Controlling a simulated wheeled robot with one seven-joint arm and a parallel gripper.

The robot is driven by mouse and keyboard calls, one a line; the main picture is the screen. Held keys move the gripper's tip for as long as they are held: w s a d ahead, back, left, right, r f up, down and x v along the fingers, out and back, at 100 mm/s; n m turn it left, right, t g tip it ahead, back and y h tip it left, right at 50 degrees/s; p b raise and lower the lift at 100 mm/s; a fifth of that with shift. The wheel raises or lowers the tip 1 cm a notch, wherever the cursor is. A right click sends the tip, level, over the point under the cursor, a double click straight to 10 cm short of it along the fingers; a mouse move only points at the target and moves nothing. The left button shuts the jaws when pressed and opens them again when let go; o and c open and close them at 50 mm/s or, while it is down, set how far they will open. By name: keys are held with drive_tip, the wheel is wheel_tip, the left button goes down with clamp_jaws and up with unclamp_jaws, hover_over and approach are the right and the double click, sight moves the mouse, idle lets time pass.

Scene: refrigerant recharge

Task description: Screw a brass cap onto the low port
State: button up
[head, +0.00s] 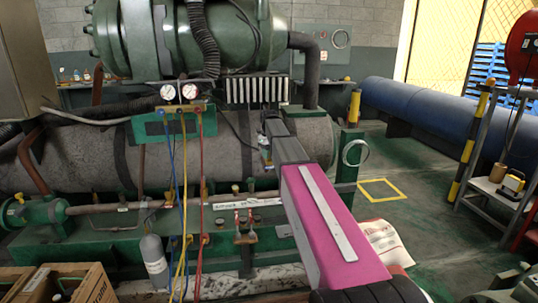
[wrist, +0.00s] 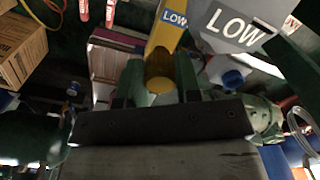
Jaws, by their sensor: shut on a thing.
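My gripper (wrist: 159,92) is shut on a brass-yellow cylindrical thing, which I take for the brass cap (wrist: 159,77). Its round end shows between the two green fingers in the wrist view. A yellow body with a blue LOW label (wrist: 174,18) lies right behind it; I cannot tell whether they are joined or only overlap. A grey LOW sign (wrist: 236,30) is to the right. In the head view my gripper (head: 267,158) is small, in front of the large grey pipe. The low port itself and its threads cannot be made out.
A gauge manifold (head: 181,108) with blue, yellow and red hoses hangs left of my arm. Red-handled valves (head: 244,229) stand low in front. A wooden crate (head: 60,284) is at lower left. A yellow-black post (head: 354,108) stands at right, with open floor (head: 440,220) beyond it.

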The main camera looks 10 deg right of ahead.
drive_tip(key=m, duration=0.2)
drive_tip(key=shift+f+m, duration=0.1)
drive_tip(key=shift+m, duration=0.2)
drive_tip(key=o, duration=0.5)
drive_tip(key=shift+m, duration=0.3)
drive_tip(key=o, duration=0.5)
